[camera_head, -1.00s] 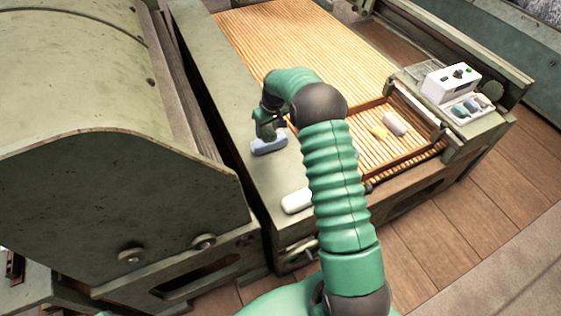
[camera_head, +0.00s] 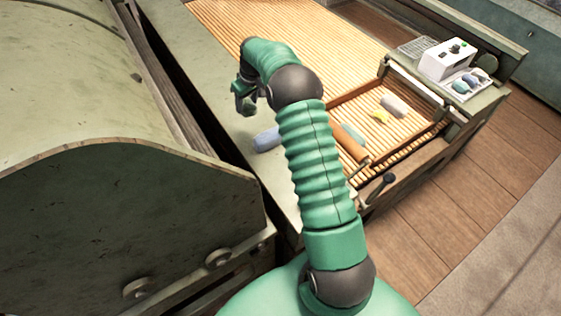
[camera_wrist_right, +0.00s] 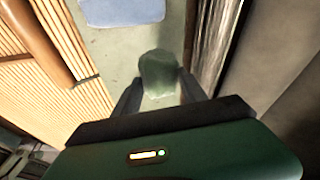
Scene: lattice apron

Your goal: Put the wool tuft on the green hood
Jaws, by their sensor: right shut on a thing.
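My right gripper (camera_head: 244,102) is shut on a soft-looking grey-green lump, taken to be the wool tuft. In the right wrist view the wool tuft (camera_wrist_right: 160,72) sits between the two dark fingers (camera_wrist_right: 158,92). The gripper is above the flat green-grey ledge, between the hood and the slatted bed. The green hood (camera_head: 120,185) is the large curved, worn cover at the left; the gripper is to its right and apart from it. My left gripper is not in view.
A blue-grey roll (camera_head: 266,139) lies on the ledge (camera_head: 225,125) and shows in the wrist view (camera_wrist_right: 122,10). The slatted bed (camera_head: 300,35) bears a wooden roller (camera_head: 349,143), a yellow piece (camera_head: 379,116) and a pale roll (camera_head: 394,106). A white control box (camera_head: 447,60) stands at right.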

